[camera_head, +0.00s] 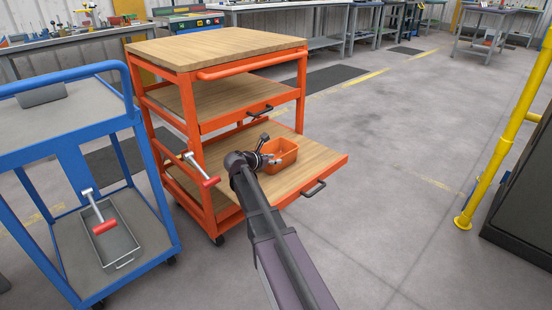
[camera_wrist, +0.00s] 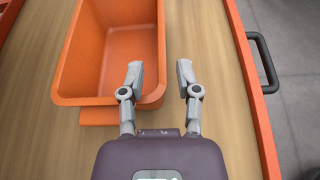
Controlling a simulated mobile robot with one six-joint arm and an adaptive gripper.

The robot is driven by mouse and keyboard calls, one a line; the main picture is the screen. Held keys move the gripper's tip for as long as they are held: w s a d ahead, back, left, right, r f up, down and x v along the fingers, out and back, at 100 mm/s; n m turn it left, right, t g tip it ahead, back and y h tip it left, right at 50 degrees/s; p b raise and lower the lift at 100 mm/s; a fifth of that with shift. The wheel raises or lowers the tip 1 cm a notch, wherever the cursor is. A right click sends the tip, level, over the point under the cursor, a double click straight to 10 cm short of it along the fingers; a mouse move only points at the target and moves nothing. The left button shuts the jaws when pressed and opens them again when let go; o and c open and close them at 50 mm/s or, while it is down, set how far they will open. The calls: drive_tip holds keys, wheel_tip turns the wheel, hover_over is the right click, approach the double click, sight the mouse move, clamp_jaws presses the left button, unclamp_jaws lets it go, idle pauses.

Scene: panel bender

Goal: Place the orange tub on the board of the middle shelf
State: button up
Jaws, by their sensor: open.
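The orange tub (camera_head: 280,152) stands upright on the pulled-out wooden lower shelf (camera_head: 318,160) of the orange cart. In the wrist view the tub (camera_wrist: 110,50) looks empty, and part of it runs out of frame. My gripper (camera_wrist: 158,70) is open over the tub's right wall, with the left finger over the inside and the right finger outside. I cannot tell whether either finger touches the wall. In the head view my gripper (camera_head: 267,150) is at the tub's left side. The middle shelf's board (camera_head: 225,97) is bare where visible, under the cart top.
The cart's wooden top (camera_head: 215,45) overhangs the middle shelf. The lower shelf's dark handle (camera_wrist: 263,62) sticks out at its edge. A red-handled tool (camera_head: 200,170) is at the cart's left side. A blue cart (camera_head: 70,150) stands left; open floor lies right.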

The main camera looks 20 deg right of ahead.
drive_tip(key=p+v, duration=0.3)
drive_tip(key=v, duration=0.7)
idle(1.3)
